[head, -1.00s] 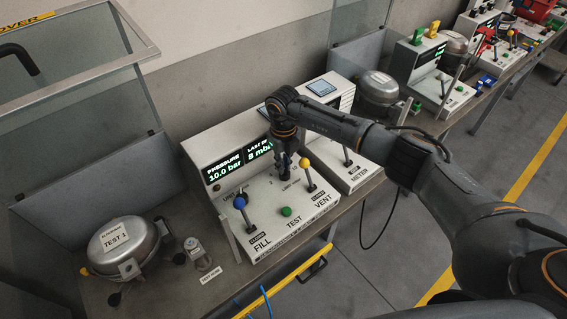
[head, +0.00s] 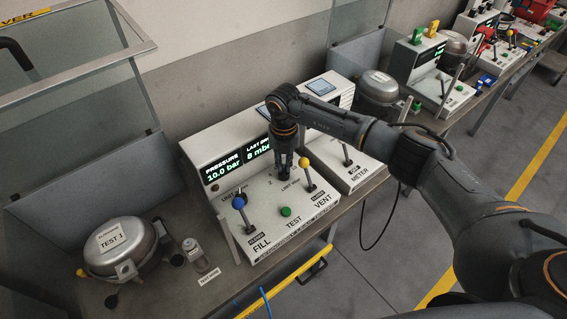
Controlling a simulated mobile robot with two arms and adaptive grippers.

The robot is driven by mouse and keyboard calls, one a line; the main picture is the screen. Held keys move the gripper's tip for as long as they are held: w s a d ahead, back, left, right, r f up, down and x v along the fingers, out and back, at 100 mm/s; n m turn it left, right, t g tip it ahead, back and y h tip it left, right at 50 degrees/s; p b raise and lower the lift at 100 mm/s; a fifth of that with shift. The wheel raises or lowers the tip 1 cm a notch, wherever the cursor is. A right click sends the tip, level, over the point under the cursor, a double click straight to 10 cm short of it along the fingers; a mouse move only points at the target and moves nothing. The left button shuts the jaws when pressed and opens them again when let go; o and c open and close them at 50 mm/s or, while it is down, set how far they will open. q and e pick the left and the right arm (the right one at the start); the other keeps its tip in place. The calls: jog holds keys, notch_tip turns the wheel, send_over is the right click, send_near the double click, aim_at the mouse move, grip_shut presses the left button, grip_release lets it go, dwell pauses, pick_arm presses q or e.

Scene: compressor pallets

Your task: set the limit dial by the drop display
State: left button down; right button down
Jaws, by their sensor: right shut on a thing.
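The white test console (head: 240,226) stands on the bench. Its pressure display (head: 222,170) reads 10.0 bar. The drop display (head: 257,152) reads 8 mbar, its right end hidden by my arm. My right gripper (head: 283,172) points down at the panel, shut at the spot of the limit dial, next to the "LIMIT" lettering. The dial itself is hidden by the fingers. The blue-knobbed FILL lever (head: 239,202), the green TEST button (head: 285,211) and the yellow-knobbed VENT lever (head: 304,162) stand around the gripper. My left gripper is out of view.
A silver tank marked TEST 1 (head: 120,247) and a small clear cylinder (head: 195,254) stand left of the console. The METER box (head: 358,173) adjoins it on the right. Clear guard panels (head: 70,140) rise at the left.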

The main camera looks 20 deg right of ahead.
aim_at(284, 167)
jog(key=shift+m, duration=0.4)
jog(key=c, duration=1.4)
grip_release()
jog(key=shift+c, duration=0.2)
notch_tip(284, 167, up, 12)
